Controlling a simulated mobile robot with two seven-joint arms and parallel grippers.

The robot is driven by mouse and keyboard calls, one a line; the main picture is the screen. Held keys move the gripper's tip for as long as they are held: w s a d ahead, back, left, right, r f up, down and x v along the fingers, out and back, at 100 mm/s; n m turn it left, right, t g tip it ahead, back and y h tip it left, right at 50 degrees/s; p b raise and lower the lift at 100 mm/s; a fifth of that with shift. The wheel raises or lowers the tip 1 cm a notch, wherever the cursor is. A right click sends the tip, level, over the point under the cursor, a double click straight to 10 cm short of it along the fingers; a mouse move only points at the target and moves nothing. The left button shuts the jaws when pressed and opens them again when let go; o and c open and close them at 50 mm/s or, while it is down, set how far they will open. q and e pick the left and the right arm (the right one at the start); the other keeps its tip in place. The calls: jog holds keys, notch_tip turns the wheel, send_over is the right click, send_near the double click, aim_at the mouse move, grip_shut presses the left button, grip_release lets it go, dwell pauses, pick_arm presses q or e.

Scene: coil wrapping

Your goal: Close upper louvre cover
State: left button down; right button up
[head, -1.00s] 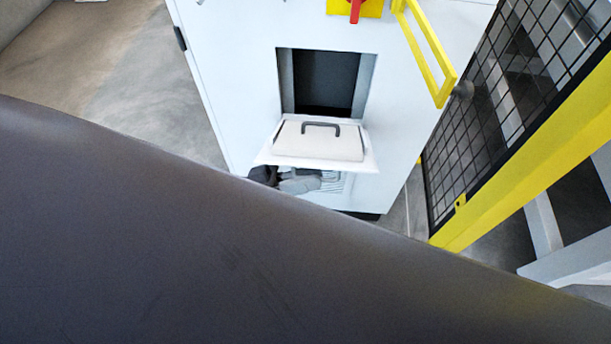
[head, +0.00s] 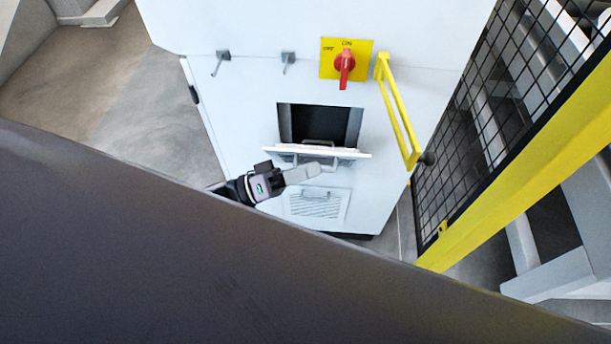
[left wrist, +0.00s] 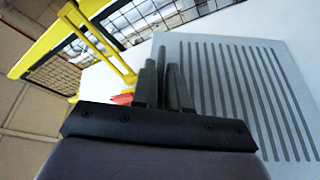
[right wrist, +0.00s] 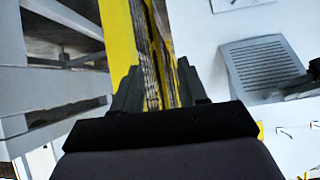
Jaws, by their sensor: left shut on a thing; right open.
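The upper louvre cover (head: 345,153) is tilted partly open below a dark opening (head: 320,124), seen nearly edge-on in the head view. Its slatted face shows in the left wrist view (left wrist: 245,90) and right wrist view (right wrist: 262,62). My left gripper (head: 303,173) is at the cover's outer side, just below its edge. It is shut on what looks like the cover's handle; the fingers (left wrist: 163,88) hide most of the grip. My right gripper (right wrist: 160,90) is open and apart from the cover, hidden in the head view.
A lower louvre cover (head: 318,207) sits flush below. A red switch (head: 344,66), two hooks (head: 288,60) and a yellow handrail (head: 396,110) are on the white cabinet. A yellow-framed mesh fence (head: 475,130) stands to the right. My dark body part blocks the lower head view.

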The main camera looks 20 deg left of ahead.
aim_at(308, 146)
pick_arm(q)
jog(key=w+r+n, duration=0.1)
jog(key=w+a+r+n+y+p, duration=0.1)
jog(key=w, duration=0.1)
jog(key=w+r+n+p, duration=0.1)
jog(key=w, duration=0.1)
jog(key=shift+w+a+r+n+y, duration=0.15)
jog(key=shift+a+r+n+y, duration=0.15)
jog(key=shift+a+n, duration=0.1)
jog(key=shift+w+a+r+n, duration=0.15)
jog(key=shift+w+n, duration=0.15)
jog(key=shift+w, duration=0.2)
jog(key=shift+w+a+r+n, duration=0.1)
jog(key=shift+w+n, duration=0.2)
jog(key=shift+w, duration=0.2)
jog(key=shift+w+a+r, duration=0.1)
jog(key=shift+w+a, duration=0.05)
jog(key=shift+w, duration=0.35)
jog(key=shift+w+a+r, duration=0.1)
jog(key=shift+w, duration=0.4)
pick_arm(e)
jog(key=shift+s+d+r, duration=0.35)
jog(key=shift+d+r, duration=0.05)
jog(key=shift+r, duration=0.2)
pick_arm(q)
jog(key=shift+w+a+r, duration=0.1)
jog(key=shift+r, duration=0.05)
pick_arm(e)
jog(key=shift+r, duration=0.15)
